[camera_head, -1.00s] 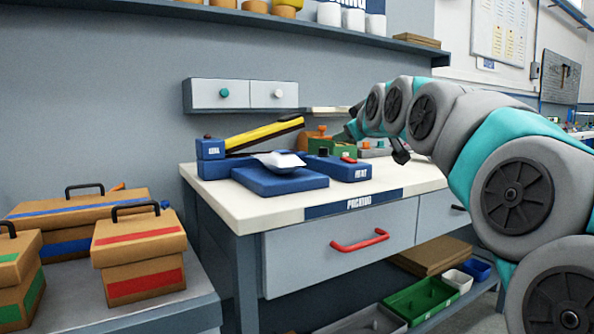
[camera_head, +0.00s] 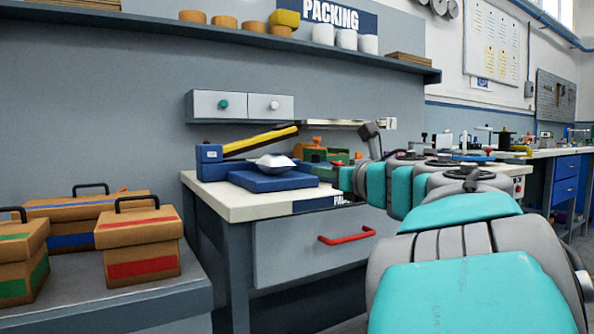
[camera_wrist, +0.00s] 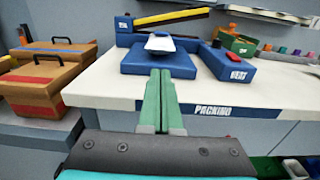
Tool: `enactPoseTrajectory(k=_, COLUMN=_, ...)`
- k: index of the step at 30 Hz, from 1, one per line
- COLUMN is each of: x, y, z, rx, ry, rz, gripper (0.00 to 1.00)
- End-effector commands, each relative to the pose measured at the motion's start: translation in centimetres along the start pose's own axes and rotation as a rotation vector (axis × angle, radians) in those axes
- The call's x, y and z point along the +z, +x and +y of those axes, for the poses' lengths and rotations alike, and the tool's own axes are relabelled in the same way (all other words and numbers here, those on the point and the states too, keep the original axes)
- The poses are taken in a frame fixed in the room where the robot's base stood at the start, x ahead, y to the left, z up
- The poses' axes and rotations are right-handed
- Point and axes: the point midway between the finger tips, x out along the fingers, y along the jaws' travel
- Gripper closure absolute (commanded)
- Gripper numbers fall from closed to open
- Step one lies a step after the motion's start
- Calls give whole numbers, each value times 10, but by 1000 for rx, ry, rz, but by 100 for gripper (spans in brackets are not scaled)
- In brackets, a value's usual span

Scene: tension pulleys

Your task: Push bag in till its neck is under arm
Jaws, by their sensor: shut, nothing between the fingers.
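The white bag (camera_head: 272,163) lies on a blue platform (camera_head: 277,182) in front of the sealer (camera_head: 208,160); it also shows in the wrist view (camera_wrist: 160,43). The sealer's yellow and black arm (camera_head: 262,139) is raised at a slant behind and above the bag. In the wrist view the arm (camera_wrist: 172,17) runs across behind the bag, which appears in front of it. My gripper (camera_wrist: 161,74) is shut and empty, its green fingers pointing toward the platform's front edge, short of the bag.
A blue block with a red button (camera_wrist: 229,64) stands right of the platform, with a green box (camera_wrist: 237,42) behind it. Handled cardboard boxes (camera_head: 139,246) stand on the left bench. The white tabletop (camera_wrist: 100,85) is bare in front of the platform.

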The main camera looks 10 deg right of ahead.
Motion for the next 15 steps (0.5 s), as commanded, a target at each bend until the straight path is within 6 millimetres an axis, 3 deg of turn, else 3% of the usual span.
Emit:
enactPoseTrajectory(k=5, x=-1, y=14, z=1, rx=4, ry=-6, rz=5, gripper=100)
enactPoseTrajectory(k=15, x=-2, y=71, z=0, rx=3, ry=-3, rz=4, gripper=100)
